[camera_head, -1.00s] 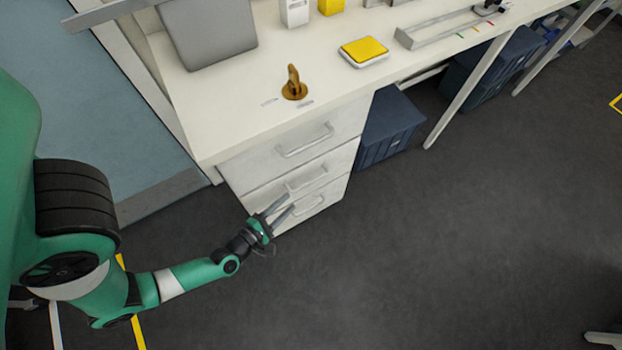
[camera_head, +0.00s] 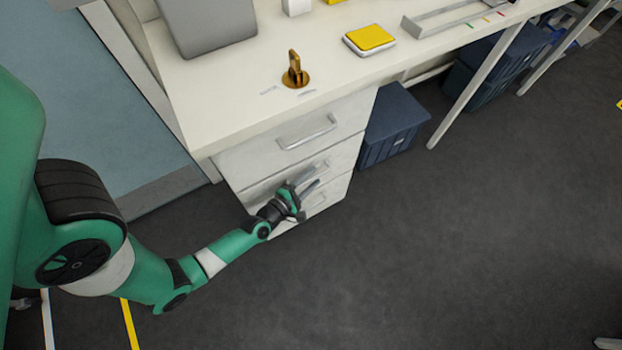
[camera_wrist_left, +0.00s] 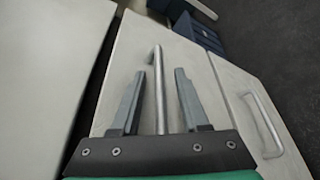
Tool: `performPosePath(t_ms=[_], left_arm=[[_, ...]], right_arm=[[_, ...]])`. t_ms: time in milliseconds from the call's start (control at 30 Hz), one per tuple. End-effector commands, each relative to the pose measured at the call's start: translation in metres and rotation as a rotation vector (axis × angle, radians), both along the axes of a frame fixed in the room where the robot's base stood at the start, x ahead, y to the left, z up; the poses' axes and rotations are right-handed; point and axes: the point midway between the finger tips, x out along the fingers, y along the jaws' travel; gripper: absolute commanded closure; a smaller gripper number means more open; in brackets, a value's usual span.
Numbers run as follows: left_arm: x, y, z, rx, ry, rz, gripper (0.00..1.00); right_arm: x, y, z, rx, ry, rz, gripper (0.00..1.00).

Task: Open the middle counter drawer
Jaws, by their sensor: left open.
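The white drawer unit stands under the counter, its middle drawer (camera_head: 341,158) between a top and a bottom drawer. The middle drawer looks flush with the others. My left gripper (camera_head: 310,177) is open at its handle, fingers pointing at the drawer front. In the left wrist view, the metal bar handle (camera_wrist_left: 157,70) lies between the two spread fingers of the left gripper (camera_wrist_left: 155,74). A gap shows on each side of the bar. In the head view the fingers partly hide this handle. My right gripper is not in view.
The top drawer handle (camera_head: 307,132) is above; the bottom drawer's handle (camera_wrist_left: 262,122) shows at the right in the wrist view. A blue bin (camera_head: 392,125) stands beside the unit. A brass object (camera_head: 295,72) sits on the counter (camera_head: 230,105). The floor in front is clear.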

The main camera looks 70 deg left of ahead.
Motion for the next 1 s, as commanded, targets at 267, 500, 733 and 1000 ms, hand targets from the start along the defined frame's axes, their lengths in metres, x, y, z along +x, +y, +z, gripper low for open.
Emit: performPosePath(t_ms=[267, 500, 733, 1000], left_arm=[[-0.0002, -0.0002, 0.0001, 0.000, 0.000, 0.000, 0.95], [-0.0003, -0.0003, 0.0001, 0.000, 0.000, 0.000, 1.00], [-0.0002, -0.0003, 0.0002, 0.000, 0.000, 0.000, 1.00], [-0.0002, -0.0003, 0.0003, 0.001, -0.001, 0.000, 1.00]], right_arm=[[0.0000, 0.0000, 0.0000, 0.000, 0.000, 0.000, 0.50], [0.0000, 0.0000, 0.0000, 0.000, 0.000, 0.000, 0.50], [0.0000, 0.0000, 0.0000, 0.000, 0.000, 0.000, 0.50], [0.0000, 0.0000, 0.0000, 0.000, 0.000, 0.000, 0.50]])
